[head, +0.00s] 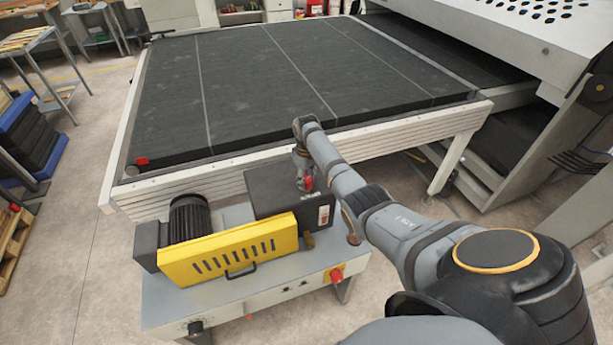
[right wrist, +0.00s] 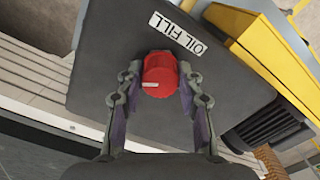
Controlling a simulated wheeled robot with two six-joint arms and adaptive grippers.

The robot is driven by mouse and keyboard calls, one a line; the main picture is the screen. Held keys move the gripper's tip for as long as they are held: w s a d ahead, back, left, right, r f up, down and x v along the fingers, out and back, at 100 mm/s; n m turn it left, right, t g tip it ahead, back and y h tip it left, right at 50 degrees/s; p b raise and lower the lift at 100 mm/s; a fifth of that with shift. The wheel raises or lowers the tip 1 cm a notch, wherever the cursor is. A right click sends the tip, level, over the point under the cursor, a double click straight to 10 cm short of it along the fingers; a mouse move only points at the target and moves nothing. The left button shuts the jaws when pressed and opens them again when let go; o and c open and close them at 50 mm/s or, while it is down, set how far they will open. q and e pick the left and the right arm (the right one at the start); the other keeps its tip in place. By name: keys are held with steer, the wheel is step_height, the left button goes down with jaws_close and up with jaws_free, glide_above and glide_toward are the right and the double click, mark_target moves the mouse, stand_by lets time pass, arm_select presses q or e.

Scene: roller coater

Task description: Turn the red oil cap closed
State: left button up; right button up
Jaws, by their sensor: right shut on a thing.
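The red oil cap (right wrist: 160,76) sits on top of a dark grey box (right wrist: 110,60), beside a white label reading "OIL FILL" (right wrist: 179,35). My right gripper (right wrist: 158,84) has one finger on each side of the cap and is shut on it. In the head view the cap (head: 308,183) shows as a small red spot beneath my right gripper (head: 303,180), on the dark box (head: 262,190). The cap's underside and seat are hidden. My left gripper is in neither view.
A yellow guard (head: 225,250) and a black ribbed motor (head: 188,216) stand left of the box on a grey bench (head: 165,305). A red knob (head: 336,275) is on the bench front. Behind is a wide black conveyor bed (head: 260,80) with a pale frame.

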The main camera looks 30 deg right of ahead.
steer(key=m+p, duration=0.2)
steer(key=m, duration=0.3)
steer(key=shift+r+m+p, duration=0.15)
steer(key=shift+m+p, duration=0.15)
steer(key=m+p, duration=0.1)
steer(key=m, duration=0.4)
steer(key=shift+p, duration=0.3)
steer(key=m+p, duration=0.1)
steer(key=m, duration=0.5)
steer(key=shift+w+m, duration=0.1)
steer(key=shift+m, duration=0.3)
steer(key=m, duration=0.6)
steer(key=shift+p, duration=0.4)
steer(key=shift+m, duration=0.5)
steer(key=o, duration=1.2)
steer(key=shift+c, duration=0.2)
step_height(320, 180, up, 12)
